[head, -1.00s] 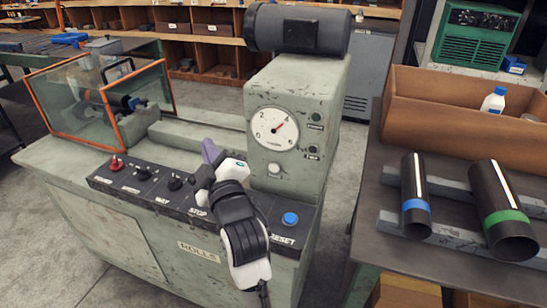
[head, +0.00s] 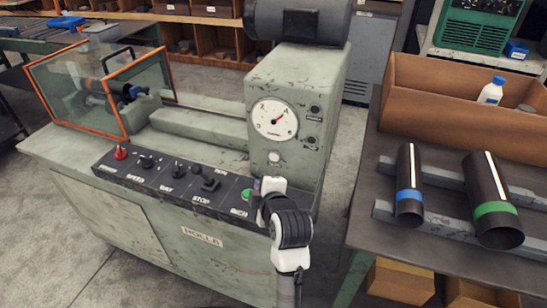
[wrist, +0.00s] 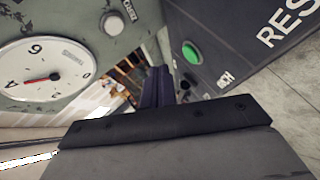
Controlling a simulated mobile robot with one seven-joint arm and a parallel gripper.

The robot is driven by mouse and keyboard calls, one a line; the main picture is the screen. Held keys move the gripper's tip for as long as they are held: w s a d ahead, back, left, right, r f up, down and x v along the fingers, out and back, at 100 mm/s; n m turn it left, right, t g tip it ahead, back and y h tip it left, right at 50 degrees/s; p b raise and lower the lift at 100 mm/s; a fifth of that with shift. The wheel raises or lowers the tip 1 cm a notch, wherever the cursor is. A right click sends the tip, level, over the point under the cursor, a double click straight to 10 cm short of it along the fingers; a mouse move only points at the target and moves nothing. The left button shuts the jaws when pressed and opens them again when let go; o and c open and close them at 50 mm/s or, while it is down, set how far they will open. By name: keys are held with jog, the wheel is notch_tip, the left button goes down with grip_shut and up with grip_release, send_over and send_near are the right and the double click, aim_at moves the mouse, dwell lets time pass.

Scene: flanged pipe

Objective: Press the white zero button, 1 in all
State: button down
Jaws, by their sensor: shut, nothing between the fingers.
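The white zero button (head: 274,157) is a small pale round knob on the front of the grey-green column, just below the dial (head: 275,118). It also shows in the wrist view as a white knob (wrist: 113,24) right of the dial (wrist: 45,72), standing out from its collar. My gripper is in front of the right part of the control panel, lower than the white button and apart from it. In the wrist view its dark purple fingers (wrist: 158,84) are together with nothing between them. In the head view my wrist largely hides the fingertips.
The sloping black panel holds a red knob (head: 121,152), several black switches and a green button (head: 247,194) close beside my gripper. Two small dark buttons sit right of the dial. A bench with dark pipes (head: 407,178) stands to the right.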

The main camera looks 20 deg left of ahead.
jog(key=shift+w+d, duration=0.15)
jog(key=shift+w, duration=3.75)
jog(key=shift+w, duration=0.15)
jog(key=shift+w, duration=0.25)
jog(key=shift+w, duration=0.4)
jog(key=shift+s, duration=0.8)
jog(key=shift+s, duration=2.55)
